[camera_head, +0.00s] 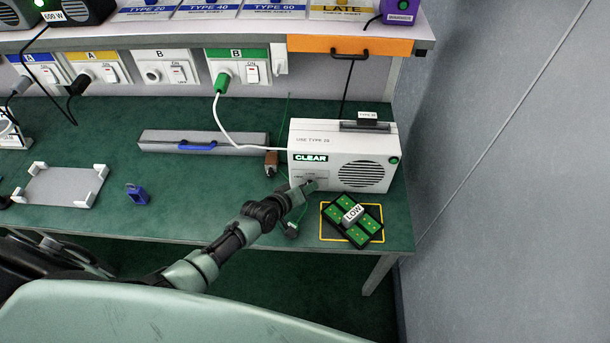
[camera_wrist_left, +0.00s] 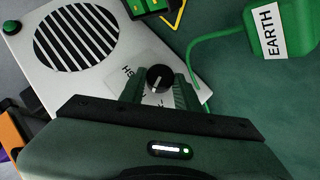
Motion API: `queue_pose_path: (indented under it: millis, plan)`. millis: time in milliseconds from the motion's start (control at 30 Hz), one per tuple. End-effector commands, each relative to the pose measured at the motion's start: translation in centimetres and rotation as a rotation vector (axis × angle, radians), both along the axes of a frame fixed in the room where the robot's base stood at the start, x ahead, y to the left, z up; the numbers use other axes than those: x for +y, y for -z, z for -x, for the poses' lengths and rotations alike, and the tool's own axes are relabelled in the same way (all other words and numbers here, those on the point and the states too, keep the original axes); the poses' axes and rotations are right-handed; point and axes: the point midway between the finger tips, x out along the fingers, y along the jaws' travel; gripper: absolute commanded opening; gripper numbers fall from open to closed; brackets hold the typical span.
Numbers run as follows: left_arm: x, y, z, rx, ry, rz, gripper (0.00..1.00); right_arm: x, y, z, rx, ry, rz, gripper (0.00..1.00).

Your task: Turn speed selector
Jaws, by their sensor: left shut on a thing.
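The white unit (camera_head: 345,140) stands at the right end of the green bench, with a CLEAR label, a round slotted grille and a green button on its front. It also shows in the left wrist view (camera_wrist_left: 100,82). The speed selector (camera_wrist_left: 158,76) is a small black round knob with a white pointer line, on a pale plate with partly hidden lettering. My left gripper (camera_head: 308,186) is at the lower left of the unit's front; its fingers stand either side of the knob and are shut on it. In the head view the gripper hides the knob. My right gripper is not in view.
A black and green block marked LOW (camera_head: 353,213) lies in a yellow outline just right of my gripper. A green EARTH piece (camera_wrist_left: 270,30) with a green cable is close by. A long grey box (camera_head: 200,142) and a grey tray (camera_head: 60,186) lie to the left.

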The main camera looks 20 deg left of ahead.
Motion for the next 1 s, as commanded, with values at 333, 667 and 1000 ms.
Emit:
queue_pose_path:
  millis: [333, 667, 1000]
  plan:
    - [-0.7, -0.5, 0.0, 0.074, -0.002, -0.235, 0.00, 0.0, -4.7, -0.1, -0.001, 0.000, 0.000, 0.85]
    - [-0.6, -0.2, -0.1, 0.103, 0.000, -0.352, 0.00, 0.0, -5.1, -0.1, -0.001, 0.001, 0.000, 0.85]
    - [-0.5, -0.2, -0.2, 0.106, 0.000, -0.374, 0.00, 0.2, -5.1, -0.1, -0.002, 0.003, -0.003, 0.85]
